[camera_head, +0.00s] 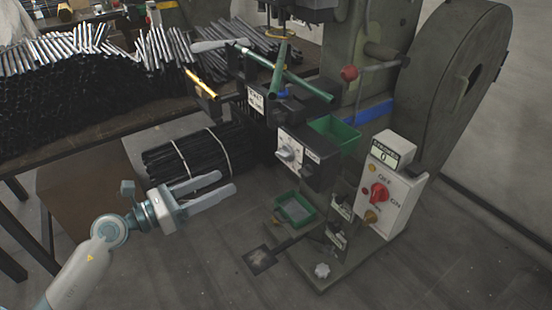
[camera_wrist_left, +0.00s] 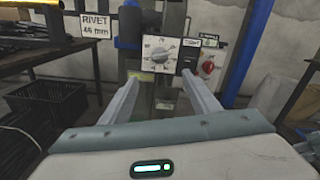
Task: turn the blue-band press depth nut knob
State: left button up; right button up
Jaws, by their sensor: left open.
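The press (camera_head: 345,60) stands at the right of the head view, with a blue band (camera_head: 373,112) on its column. A box on its front carries a pale round knob on a dial plate (camera_head: 290,150). The same knob shows ahead in the left wrist view (camera_wrist_left: 160,55). I cannot tell for certain whether this is the depth nut knob. My left gripper (camera_head: 228,184) is open and empty, left of and below the dial. Its fingers (camera_wrist_left: 160,84) point toward the press, with the dial seen between and beyond the tips, apart from them. My right gripper is not in view.
A switch box (camera_head: 392,190) with a red knob stands right of the dial. Green bins (camera_head: 334,130) (camera_head: 295,210) sit on the press. A tied bundle of black rods (camera_head: 185,155) lies behind my gripper. A rod-laden table (camera_head: 90,135) stands left. A "RIVET 46 mm" sign (camera_wrist_left: 95,27) shows.

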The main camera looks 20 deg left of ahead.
aim_at(280, 157)
pick_arm(q)
jog(key=shift+w, duration=0.15)
jog(key=p+x, duration=0.2)
jog(key=x, duration=1.5)
jog(key=shift+d, duration=0.15)
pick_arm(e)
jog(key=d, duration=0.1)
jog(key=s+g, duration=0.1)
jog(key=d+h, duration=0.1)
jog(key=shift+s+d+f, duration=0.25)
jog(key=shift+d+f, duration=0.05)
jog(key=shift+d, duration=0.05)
pick_arm(q)
jog(key=c, duration=1.1)
jog(key=shift+o, duration=0.2)
jog(key=shift+r, duration=0.1)
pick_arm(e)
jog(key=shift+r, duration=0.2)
